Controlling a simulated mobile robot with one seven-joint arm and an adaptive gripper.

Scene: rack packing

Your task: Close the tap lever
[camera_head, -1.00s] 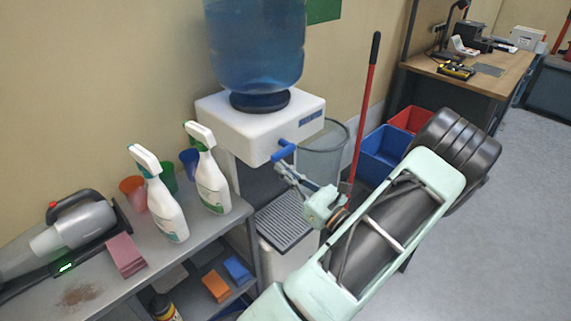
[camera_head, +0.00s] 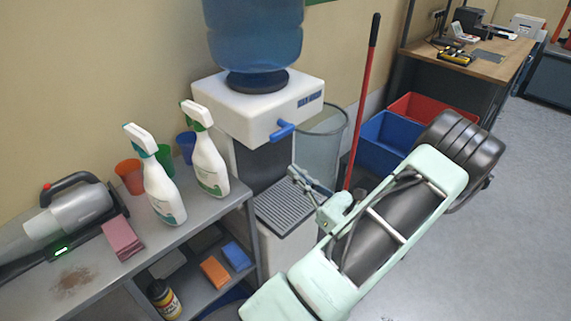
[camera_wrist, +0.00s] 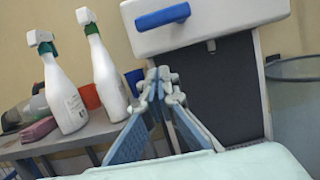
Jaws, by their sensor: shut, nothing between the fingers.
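The blue tap lever (camera_head: 282,130) sticks out from the front of the white water dispenser head (camera_head: 245,105). It lies across the front, nearly level, in the wrist view (camera_wrist: 162,17). My gripper (camera_head: 295,172) is below the lever and apart from it, in front of the dispenser. In the wrist view my gripper (camera_wrist: 158,74) has its fingertips together and nothing between them. The lever is above the fingertips there.
A drip tray (camera_head: 290,203) is below the tap. Two spray bottles (camera_head: 208,155) stand on the grey shelf to the left. A red-handled pole (camera_head: 364,105), a wire bin (camera_head: 318,160) and a blue crate (camera_head: 388,142) are to the right.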

